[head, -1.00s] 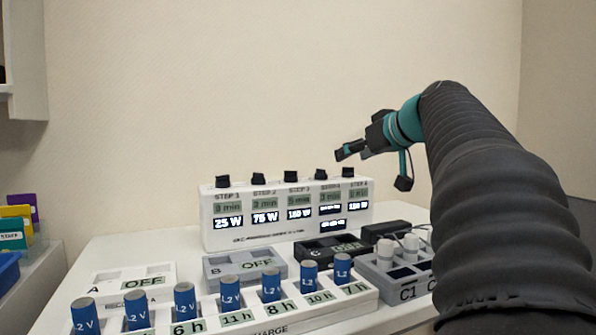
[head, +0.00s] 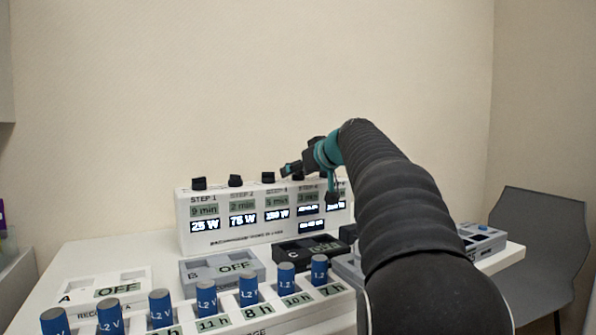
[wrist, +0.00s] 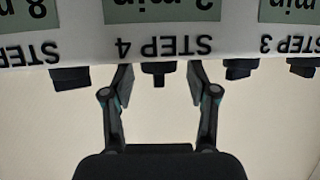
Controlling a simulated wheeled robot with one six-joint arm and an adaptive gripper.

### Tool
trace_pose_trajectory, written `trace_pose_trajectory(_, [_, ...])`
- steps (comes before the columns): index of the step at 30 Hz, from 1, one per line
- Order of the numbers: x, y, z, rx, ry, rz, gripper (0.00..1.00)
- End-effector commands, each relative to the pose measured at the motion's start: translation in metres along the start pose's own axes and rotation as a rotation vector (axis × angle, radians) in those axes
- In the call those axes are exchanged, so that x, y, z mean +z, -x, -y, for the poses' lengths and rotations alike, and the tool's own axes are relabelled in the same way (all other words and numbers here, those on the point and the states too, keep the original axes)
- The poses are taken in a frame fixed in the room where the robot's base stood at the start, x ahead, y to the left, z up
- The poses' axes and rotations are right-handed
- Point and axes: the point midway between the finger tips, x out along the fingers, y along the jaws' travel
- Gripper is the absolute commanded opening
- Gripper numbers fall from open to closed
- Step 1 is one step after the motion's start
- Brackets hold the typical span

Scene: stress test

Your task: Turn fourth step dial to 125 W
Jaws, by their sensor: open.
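A white box (head: 185,228) with a row of black dials along its top stands at the back of the table, with small displays on its front. The first three power displays read 25 W, 75 W and 150 W; those further right are too blurred to read. In the wrist view, which is upside down, the STEP 4 dial (wrist: 160,73) appears between the two fingers of my gripper (wrist: 160,86). The fingers are apart, and I cannot tell if they touch it. In the head view my gripper (head: 289,170) is over the box's right half, near the dial tops.
Neighbouring dials (wrist: 70,78) (wrist: 240,68) are close to both fingers. In front of the box are a grey B unit (head: 190,271), a black C unit (head: 285,252) and a white rack of blue cylinders (head: 205,299). A grey chair (head: 540,235) stands at right.

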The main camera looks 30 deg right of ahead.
Motion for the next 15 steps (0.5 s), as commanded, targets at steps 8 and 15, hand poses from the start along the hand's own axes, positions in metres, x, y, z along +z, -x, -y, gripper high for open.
trace_pose_trajectory(8, [0.0002,-0.0018,-0.0005,0.001,0.0,0.0,0.59])
trace_pose_trajectory(15, [0.0004,-0.0016,-0.0005,0.001,0.0,0.0,0.04])
